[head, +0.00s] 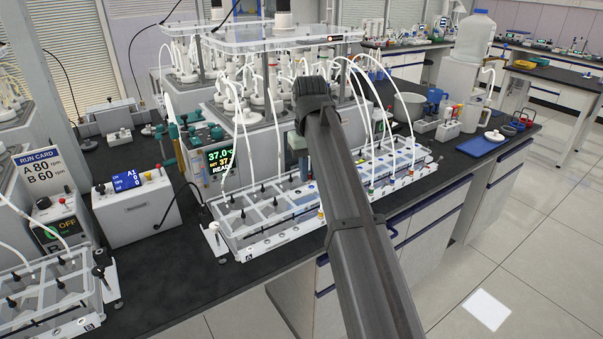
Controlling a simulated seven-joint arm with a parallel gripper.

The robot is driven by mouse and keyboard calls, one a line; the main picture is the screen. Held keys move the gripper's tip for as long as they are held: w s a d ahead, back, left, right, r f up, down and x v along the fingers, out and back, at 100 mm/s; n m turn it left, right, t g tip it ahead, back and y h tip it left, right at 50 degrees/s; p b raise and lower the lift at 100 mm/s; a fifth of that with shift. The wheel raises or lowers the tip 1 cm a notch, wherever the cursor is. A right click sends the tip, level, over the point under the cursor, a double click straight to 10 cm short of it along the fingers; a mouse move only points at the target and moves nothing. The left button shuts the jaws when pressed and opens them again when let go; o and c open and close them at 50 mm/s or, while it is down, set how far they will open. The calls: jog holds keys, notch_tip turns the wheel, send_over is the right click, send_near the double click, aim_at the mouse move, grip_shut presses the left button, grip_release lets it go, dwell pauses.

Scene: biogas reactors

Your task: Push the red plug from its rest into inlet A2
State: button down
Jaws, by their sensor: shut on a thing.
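My arm reaches from the bottom of the head view up to a bent joint near the middle. My gripper is hidden behind it, so its jaws and anything in them do not show. I cannot pick out the red plug. A long clear rack (270,232) of inlets stands on the dark bench behind the arm, with several black plugs or fittings on its left half. Small coloured plugs show at its front, such as an orange one (320,214) and a green one (370,191). I cannot read which inlet is A2.
A reactor unit (224,156) with a lit display stands behind the rack, with white tubes arching down. A control box (135,208) and a second rack (50,295) are at left. A bowl (408,106) and bottles stand at right. Bare bench (165,270) lies left of the long rack.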

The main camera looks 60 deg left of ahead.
jog(key=w, duration=1.4)
jog(key=shift+w, duration=0.25)
dwell(0.4)
jog(key=shift+f, duration=0.1)
jog(key=shift+f, duration=6.1)
jog(key=shift+f, duration=0.75)
